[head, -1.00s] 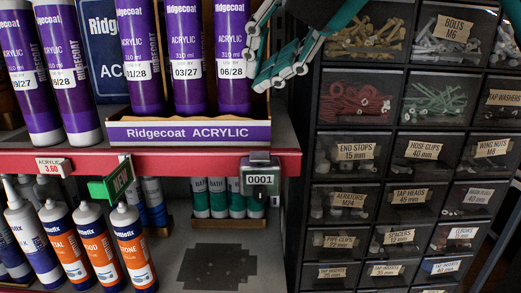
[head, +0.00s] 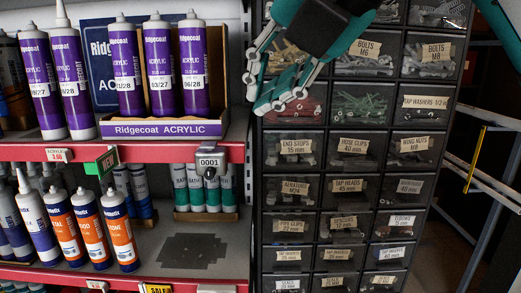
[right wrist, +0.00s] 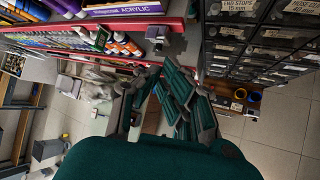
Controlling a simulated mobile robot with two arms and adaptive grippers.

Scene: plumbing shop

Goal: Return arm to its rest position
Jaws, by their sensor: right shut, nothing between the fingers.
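My right gripper (head: 257,94) comes in from the top of the head view on a teal arm. It is shut and empty, in front of the upper left part of the black drawer cabinet (head: 328,201), just right of the shelf. I cannot tell whether it touches the cabinet. Its teal and grey fingers also show in the middle of the right wrist view (right wrist: 168,98), with nothing held between them. My left gripper is not in view.
The red-edged shelf (head: 52,152) holds purple acrylic cartridges in a Ridgecoat box (head: 165,129). Orange-labelled tubes (head: 120,232) stand below, beside a bare dark patch (head: 192,248). Open floor (right wrist: 275,145) shows in the right wrist view.

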